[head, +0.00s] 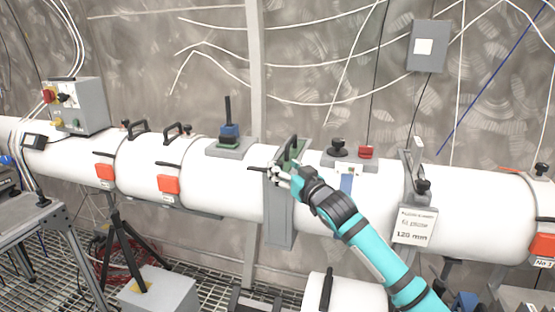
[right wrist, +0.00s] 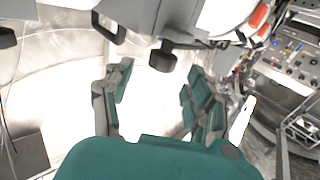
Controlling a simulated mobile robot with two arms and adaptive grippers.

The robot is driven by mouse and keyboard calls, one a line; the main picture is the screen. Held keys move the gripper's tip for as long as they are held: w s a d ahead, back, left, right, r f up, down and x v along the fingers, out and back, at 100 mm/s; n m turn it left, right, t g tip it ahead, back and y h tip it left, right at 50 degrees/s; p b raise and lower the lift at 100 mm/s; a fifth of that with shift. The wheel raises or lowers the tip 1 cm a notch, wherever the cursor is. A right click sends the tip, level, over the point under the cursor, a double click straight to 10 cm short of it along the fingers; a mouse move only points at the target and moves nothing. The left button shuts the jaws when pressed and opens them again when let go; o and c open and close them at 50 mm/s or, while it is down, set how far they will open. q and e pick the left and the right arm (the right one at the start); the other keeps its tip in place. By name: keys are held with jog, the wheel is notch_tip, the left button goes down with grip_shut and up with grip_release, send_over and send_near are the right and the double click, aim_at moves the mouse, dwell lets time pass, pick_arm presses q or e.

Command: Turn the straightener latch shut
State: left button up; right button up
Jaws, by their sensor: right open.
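My right gripper (head: 276,174) reaches in from the lower right to a grey and green upright bracket (head: 279,210) on the white pipe. In the right wrist view, its two fingers (right wrist: 157,98) are spread apart with nothing between the tips. A black knob-ended lever (right wrist: 162,58), which looks like the latch, lies just beyond the gap between the fingers, apart from them. In the head view a dark lever (head: 257,169) sticks out left of the bracket; the gripper partly hides its base. I cannot tell the latch's exact angle. My left gripper is out of view.
The white pipe (head: 220,185) runs across the view, with red tags, black handles and a blue-based post (head: 229,133). A sign (head: 415,226) hangs to the right of my arm. Below are a tripod (head: 120,230), a grey box (head: 160,292) and grating.

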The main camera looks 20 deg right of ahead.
aim_at(276, 162)
jog(key=w, duration=0.2)
jog(key=shift+w+a, duration=0.3)
jog(key=shift+w, duration=0.1)
jog(key=shift+w+a, duration=0.15)
jog(key=shift+w, duration=0.6)
jog(key=c, duration=1.1)
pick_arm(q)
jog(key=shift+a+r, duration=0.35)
pick_arm(e)
grip_shut()
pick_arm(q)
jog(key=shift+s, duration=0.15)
pick_arm(e)
jog(key=shift+w+a+f, duration=0.1)
jog(key=shift+w+f, duration=0.15)
jog(key=shift+f, duration=0.1)
